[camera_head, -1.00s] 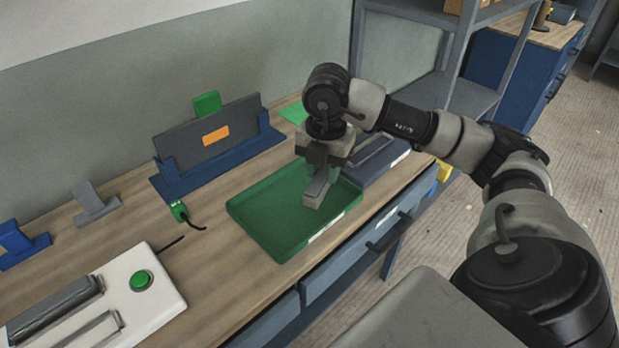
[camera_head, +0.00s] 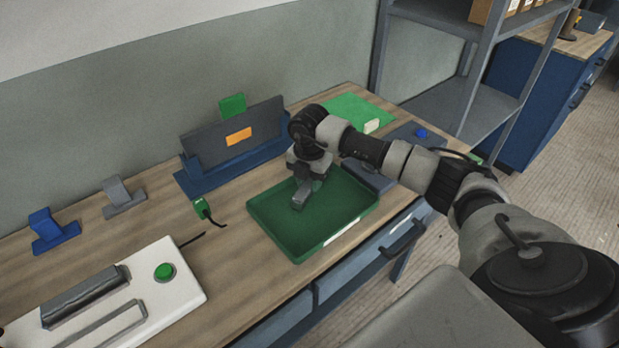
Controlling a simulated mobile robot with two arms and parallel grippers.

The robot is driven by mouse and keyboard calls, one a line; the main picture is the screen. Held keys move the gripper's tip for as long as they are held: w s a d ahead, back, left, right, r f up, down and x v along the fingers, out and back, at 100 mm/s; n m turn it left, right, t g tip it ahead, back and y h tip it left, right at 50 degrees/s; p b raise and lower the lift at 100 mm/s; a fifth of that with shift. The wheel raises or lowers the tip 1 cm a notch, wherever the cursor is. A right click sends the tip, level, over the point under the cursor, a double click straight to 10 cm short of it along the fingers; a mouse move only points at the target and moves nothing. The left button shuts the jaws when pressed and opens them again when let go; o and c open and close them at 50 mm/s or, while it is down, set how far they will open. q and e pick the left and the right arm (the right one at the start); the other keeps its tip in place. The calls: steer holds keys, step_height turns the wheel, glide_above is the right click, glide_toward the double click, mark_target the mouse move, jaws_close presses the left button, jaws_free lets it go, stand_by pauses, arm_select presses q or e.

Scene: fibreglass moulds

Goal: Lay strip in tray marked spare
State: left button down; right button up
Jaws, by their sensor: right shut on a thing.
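A green tray (camera_head: 345,238) with a low rim lies on the bench, a pale label on its front edge; its writing is too small to read. My right gripper (camera_head: 299,202) points down over the left rear part of this tray. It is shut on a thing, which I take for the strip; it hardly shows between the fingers. I cannot tell whether it touches the tray floor. A dark blue-grey tray (camera_head: 372,181) lies to the right, partly behind my arm. My left gripper is out of view.
A blue stand (camera_head: 205,184) holding a dark panel is behind the green tray. A bright green flat piece (camera_head: 358,109) lies at the rear. A white box with a green button (camera_head: 164,271), a blue bracket (camera_head: 50,231) and a grey bracket (camera_head: 122,197) stand left. Shelving rises right.

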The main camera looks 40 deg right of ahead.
mark_target(309, 182)
steer(key=shift+f, duration=0.25)
steer(key=o, duration=1)
steer(key=shift+c, duration=0.2)
steer(key=shift+r, duration=0.25)
step_height(309, 182, up, 12)
steer(key=b, duration=0.2)
steer(key=shift+f, duration=0.1)
